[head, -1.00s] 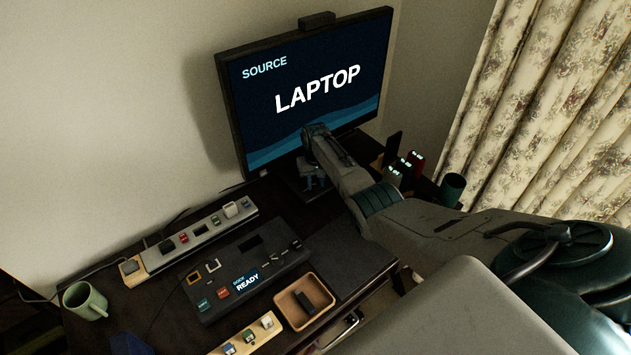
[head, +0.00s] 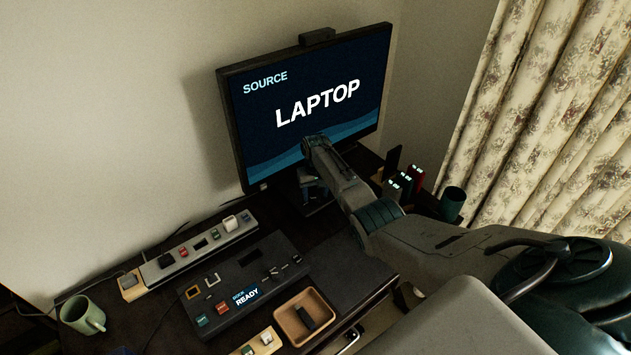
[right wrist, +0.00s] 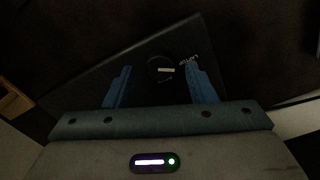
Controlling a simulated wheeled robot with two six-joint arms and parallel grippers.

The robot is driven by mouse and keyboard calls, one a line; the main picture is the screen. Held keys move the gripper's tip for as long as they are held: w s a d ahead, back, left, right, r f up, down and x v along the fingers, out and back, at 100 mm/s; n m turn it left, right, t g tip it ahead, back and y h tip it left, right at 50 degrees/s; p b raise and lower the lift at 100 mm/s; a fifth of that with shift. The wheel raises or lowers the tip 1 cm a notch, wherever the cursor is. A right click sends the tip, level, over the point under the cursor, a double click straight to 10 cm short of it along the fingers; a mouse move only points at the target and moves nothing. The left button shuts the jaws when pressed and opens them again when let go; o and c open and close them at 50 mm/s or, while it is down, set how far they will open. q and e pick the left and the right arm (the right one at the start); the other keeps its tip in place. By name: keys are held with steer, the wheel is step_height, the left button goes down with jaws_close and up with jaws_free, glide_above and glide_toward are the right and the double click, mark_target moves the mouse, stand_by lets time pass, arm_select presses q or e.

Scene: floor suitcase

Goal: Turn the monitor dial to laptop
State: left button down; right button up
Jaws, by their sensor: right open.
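The monitor (head: 310,95) stands at the back of the desk, and its screen reads "SOURCE LAPTOP". The dial (right wrist: 160,69) shows in the right wrist view as a dark round knob with a pale bar on it, on a dark flat base (right wrist: 105,75). Small white lettering sits just right of it. My right gripper (right wrist: 160,86) is open, with one blue finger on each side of the dial and a gap to each. In the head view the right gripper (head: 312,188) is below the screen, partly hidden by my arm, and the dial is hidden. My left gripper is not in view.
A dark dock panel (head: 225,285) reading "READY" lies on the desk. Near it are a power strip (head: 190,255), a wooden tray (head: 290,325) and a green mug (head: 80,315). A dark cup (head: 452,203) and lit upright devices (head: 405,183) stand right of my arm.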

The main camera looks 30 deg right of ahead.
mark_target(316, 198)
step_height(316, 198, up, 10)
steer(key=b, duration=0.1)
steer(key=shift+f, duration=0.2)
stand_by(0.5)
